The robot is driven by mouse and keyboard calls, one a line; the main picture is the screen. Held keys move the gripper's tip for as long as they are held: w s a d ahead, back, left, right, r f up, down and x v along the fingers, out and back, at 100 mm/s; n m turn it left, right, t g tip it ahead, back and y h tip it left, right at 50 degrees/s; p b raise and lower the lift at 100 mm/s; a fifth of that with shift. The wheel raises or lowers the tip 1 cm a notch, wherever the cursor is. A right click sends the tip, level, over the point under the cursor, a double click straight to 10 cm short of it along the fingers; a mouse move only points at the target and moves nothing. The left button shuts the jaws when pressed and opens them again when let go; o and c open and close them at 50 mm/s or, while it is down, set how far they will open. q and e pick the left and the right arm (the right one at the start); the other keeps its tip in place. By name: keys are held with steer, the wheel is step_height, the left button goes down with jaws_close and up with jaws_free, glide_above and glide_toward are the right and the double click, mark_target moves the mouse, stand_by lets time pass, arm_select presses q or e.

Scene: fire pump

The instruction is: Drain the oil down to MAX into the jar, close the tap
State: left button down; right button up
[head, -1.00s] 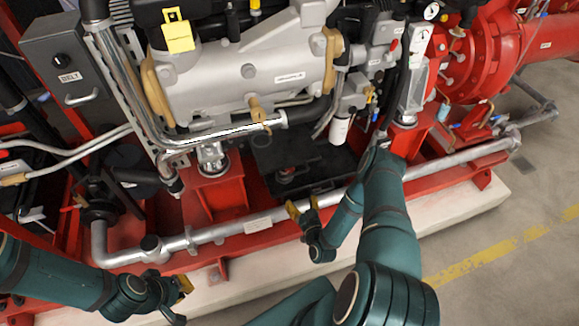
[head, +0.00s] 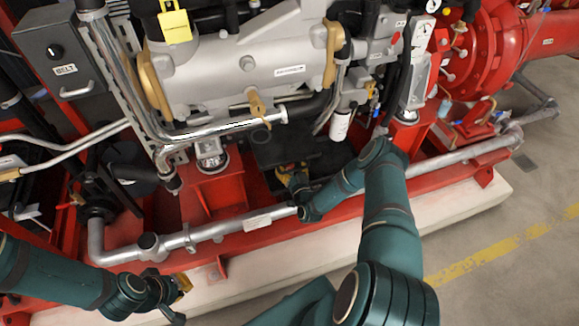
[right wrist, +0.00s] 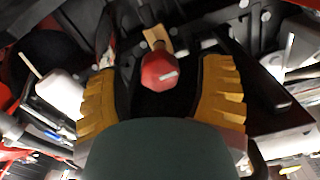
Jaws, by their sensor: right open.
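A red, many-sided knob (right wrist: 159,72) with a white mark sits between the fingers of my right gripper (right wrist: 160,95) in the right wrist view. A brass-coloured part (right wrist: 157,38) is just behind it. The fingers are apart on either side of the knob and do not visibly touch it. In the head view my right gripper (head: 290,178) reaches low under the engine and hides the knob. My left gripper (head: 181,286) hangs empty at the lower left; its finger opening is unclear. I cannot make out the jar or an oil level.
The silver engine (head: 225,80) stands above my right gripper. A silver pipe (head: 225,230) and the red frame (head: 250,250) run in front of it. A white filter (head: 340,126) hangs to the right. Grey floor (head: 480,255) is clear at the lower right.

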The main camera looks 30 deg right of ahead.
steer(key=shift+x, duration=0.8)
jaws_close()
